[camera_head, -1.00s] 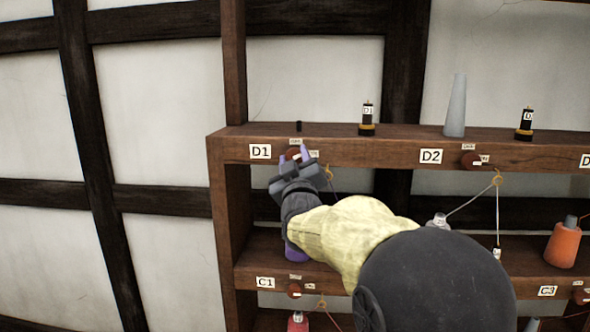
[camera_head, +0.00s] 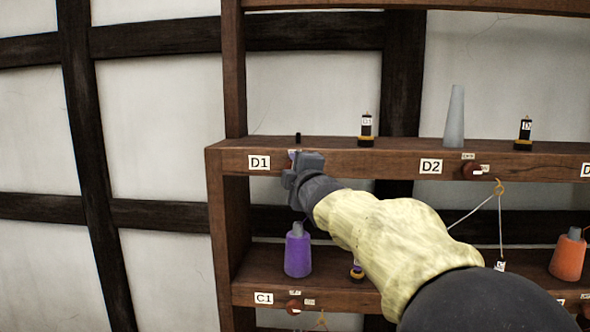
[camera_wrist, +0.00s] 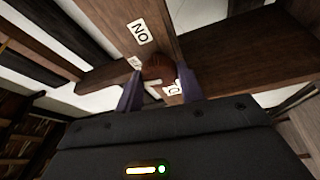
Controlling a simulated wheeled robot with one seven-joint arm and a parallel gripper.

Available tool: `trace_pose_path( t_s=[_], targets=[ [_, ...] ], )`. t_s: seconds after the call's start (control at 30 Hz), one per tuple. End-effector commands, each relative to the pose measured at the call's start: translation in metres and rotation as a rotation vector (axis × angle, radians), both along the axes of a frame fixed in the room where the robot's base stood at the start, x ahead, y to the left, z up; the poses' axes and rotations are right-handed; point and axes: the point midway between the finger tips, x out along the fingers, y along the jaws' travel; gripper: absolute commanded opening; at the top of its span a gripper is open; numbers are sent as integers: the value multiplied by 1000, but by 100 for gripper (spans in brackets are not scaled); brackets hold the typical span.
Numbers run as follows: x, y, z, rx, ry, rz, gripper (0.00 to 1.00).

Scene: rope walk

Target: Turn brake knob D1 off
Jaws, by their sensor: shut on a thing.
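The D1 label (camera_head: 259,162) is on the front edge of the upper shelf in the head view. My gripper (camera_head: 297,158) is at that edge, just right of the label, and mostly hides the knob there. In the wrist view, brake knob D1 (camera_wrist: 157,68) is a reddish-brown round knob with a pale bar below it. The purple fingers of my gripper (camera_wrist: 158,88) are on either side of it, shut on it. Small white tags (camera_wrist: 172,88) sit beside it; their lettering is hard to read.
A purple bobbin (camera_head: 298,254) stands on the shelf below, under my gripper. A grey cone (camera_head: 455,117) and small black weights (camera_head: 366,130) stand on the upper shelf. The D2 knob (camera_head: 471,170) is to the right, an orange bobbin (camera_head: 567,254) farther right.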

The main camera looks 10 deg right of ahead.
Motion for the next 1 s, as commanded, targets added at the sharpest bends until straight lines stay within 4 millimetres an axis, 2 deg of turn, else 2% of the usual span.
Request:
trace_pose_path(
  t_s=[0.3,0.8,0.83,0.93,1.0],
  targets=[
    [0,0,2,-140,45,1,15],
    [0,1,1,-166,53,2,15],
    [0,1,1,-166,53,2,40],
    [0,1,1,-165,53,2,58],
    [0,1,1,-165,53,2,58]
  ],
)
